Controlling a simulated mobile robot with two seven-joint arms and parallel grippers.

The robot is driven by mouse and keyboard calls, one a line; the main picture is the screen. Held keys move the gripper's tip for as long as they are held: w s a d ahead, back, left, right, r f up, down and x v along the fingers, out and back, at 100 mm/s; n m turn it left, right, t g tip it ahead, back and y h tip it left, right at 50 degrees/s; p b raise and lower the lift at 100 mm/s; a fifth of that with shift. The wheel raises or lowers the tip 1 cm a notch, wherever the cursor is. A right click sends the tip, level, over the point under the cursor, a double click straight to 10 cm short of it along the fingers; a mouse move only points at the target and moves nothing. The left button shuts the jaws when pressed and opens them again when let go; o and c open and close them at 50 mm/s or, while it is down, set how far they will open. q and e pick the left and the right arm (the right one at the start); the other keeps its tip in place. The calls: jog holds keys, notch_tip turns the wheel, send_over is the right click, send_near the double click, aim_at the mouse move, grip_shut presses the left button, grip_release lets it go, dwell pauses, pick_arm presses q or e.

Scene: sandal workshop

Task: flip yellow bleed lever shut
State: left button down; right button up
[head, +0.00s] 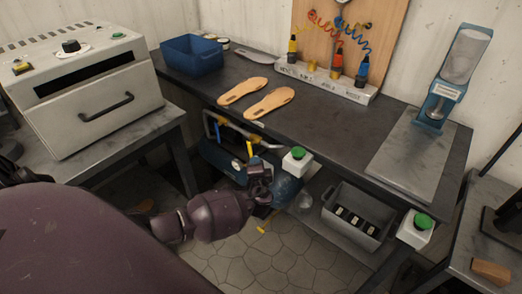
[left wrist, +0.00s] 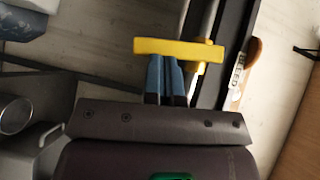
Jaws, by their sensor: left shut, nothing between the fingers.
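My left gripper (head: 262,175) is in the head view, low in front of the bench, near the blue compressor (head: 222,160) under it. In the left wrist view its blue fingers (left wrist: 164,78) are together and empty. A yellow lever (left wrist: 180,48) lies crosswise just at the fingertips and hides their ends; I cannot tell whether they touch. It joins a yellow fitting by a steel pipe. A tag beside it reads partly "EED" (left wrist: 238,78). In the head view a small yellow strip (head: 264,229) shows below the gripper. My right gripper is not in view.
The dark bench (head: 330,130) holds two sandal soles (head: 268,103) and a blue bin (head: 192,55). A grey crate (head: 355,218) sits on the lower shelf. White boxes with green buttons (head: 296,163) line the bench front. An oven (head: 85,90) stands left.

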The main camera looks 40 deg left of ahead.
pick_arm(q)
jog(key=shift+a+f+t+b, duration=0.3)
jog(key=shift+f+b, duration=0.05)
jog(key=shift+b, duration=0.1)
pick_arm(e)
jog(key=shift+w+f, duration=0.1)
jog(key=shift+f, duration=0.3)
pick_arm(q)
jog(key=shift+a, duration=0.1)
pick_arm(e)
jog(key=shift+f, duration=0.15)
pick_arm(q)
jog(key=shift+w, duration=0.1)
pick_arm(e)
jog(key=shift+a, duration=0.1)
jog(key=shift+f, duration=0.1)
